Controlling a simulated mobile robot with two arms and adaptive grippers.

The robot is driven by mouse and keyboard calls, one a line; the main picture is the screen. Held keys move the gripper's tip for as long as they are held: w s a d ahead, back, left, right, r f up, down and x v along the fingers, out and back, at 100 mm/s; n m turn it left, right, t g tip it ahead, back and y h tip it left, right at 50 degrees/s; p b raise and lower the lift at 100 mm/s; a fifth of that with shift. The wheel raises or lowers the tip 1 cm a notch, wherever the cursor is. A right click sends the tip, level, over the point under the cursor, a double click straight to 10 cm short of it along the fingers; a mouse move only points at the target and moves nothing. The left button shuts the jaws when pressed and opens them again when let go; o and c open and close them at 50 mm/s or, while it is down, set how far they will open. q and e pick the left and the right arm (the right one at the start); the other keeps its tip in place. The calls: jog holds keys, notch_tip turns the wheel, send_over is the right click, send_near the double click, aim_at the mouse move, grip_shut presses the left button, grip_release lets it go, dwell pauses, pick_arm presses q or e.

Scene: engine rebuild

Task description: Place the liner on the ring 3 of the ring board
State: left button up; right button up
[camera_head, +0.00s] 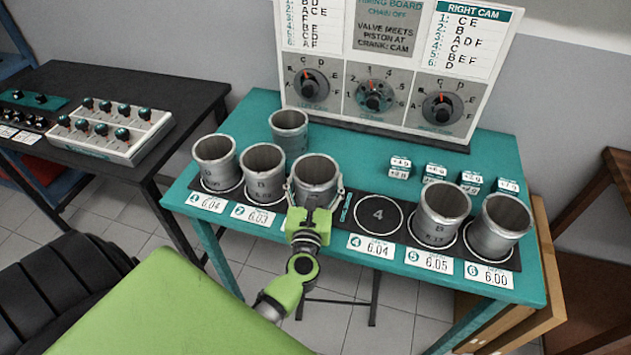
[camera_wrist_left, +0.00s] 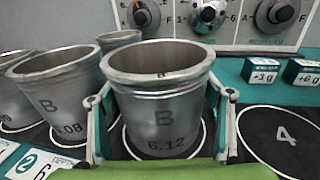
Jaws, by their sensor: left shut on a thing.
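A grey metal liner (camera_head: 316,178) stands upright over the ring 3 spot of the black ring board (camera_head: 342,205). My left gripper (camera_head: 315,192) is shut on it, with one finger on each side. In the left wrist view this liner (camera_wrist_left: 160,115) is marked "B" and "6.12". A white ring line curves around its base there; I cannot tell whether the base touches the board. The ring 3 label is hidden behind my gripper. Ring 4 (camera_head: 378,214) is empty. My right gripper is not in view.
Liners stand on ring 1 (camera_head: 217,163), ring 2 (camera_head: 263,173), ring 5 (camera_head: 441,213) and ring 6 (camera_head: 499,225). Another liner (camera_head: 289,131) stands behind the board on the teal table (camera_head: 350,150). Small labelled blocks (camera_head: 436,172) lie at the back right, below the dial panel (camera_head: 378,95).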

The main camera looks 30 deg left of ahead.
pick_arm(q)
jog(key=shift+f, duration=0.15)
jog(key=o, duration=1.5)
jog(key=shift+c, duration=0.2)
jog(key=b+v, duration=0.3)
jog(key=v, duration=0.8)
jog(key=shift+s+d, duration=0.3)
jog(key=shift+s, duration=0.15)
